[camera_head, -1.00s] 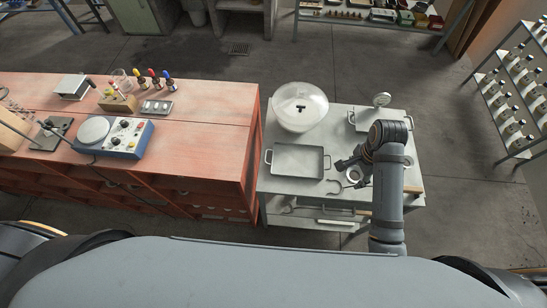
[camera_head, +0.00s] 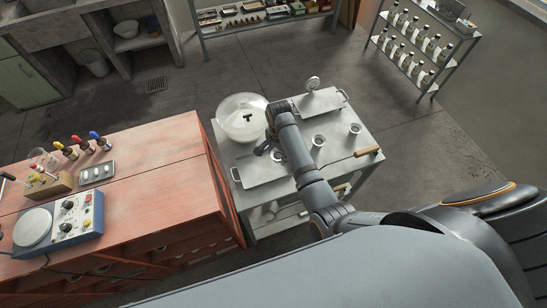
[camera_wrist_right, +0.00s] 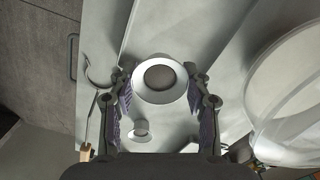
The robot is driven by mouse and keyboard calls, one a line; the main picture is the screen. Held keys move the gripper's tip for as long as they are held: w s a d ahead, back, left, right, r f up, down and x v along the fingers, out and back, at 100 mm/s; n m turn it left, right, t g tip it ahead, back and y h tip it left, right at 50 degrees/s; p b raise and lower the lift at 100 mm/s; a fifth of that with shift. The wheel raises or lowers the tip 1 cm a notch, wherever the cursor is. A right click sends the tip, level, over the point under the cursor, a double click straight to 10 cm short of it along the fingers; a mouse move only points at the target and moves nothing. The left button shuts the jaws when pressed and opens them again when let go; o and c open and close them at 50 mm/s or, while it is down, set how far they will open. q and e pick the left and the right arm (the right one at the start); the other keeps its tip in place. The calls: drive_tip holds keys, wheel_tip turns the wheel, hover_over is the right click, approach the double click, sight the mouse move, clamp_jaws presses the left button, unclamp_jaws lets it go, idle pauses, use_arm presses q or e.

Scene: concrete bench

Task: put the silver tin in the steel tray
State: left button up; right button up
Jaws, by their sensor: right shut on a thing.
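The silver tin (camera_wrist_right: 160,80) is round with a pale rim and a darker inside. My right gripper (camera_head: 268,148) is shut on it, with a finger on each side in the wrist view. In the head view the gripper is above the back part of the steel tray (camera_head: 262,178), and the tin is mostly hidden by the gripper. The tray is a shallow grey rectangle with end handles, partly covered by my right arm. I cannot tell the tin's height above it. My left gripper is not in view.
A clear domed vessel (camera_head: 242,116) stands close behind the tray. Two other small metal cups (camera_head: 318,141) (camera_head: 354,130) stand right of my arm.

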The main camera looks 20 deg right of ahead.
sight(275, 151)
drive_tip(key=shift+w+a+f, duration=0.15)
drive_tip(key=shift+w+f, duration=0.4)
drive_tip(key=shift+f, duration=0.3)
drive_tip(key=shift+w+a+f, duration=0.15)
drive_tip(key=shift+f, duration=0.05)
wheel_tip(275, 151, down, 3)
drive_tip(key=shift+f, duration=0.15)
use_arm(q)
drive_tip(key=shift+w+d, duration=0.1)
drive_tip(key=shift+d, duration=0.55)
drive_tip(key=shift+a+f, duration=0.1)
use_arm(e)
drive_tip(key=shift+f, duration=0.1)
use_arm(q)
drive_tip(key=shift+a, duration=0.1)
use_arm(e)
drive_tip(key=o, duration=1.1)
wheel_tip(275, 151, up, 12)
drive_tip(key=shift+r+b, duration=0.2)
drive_tip(key=shift+b, duration=0.25)
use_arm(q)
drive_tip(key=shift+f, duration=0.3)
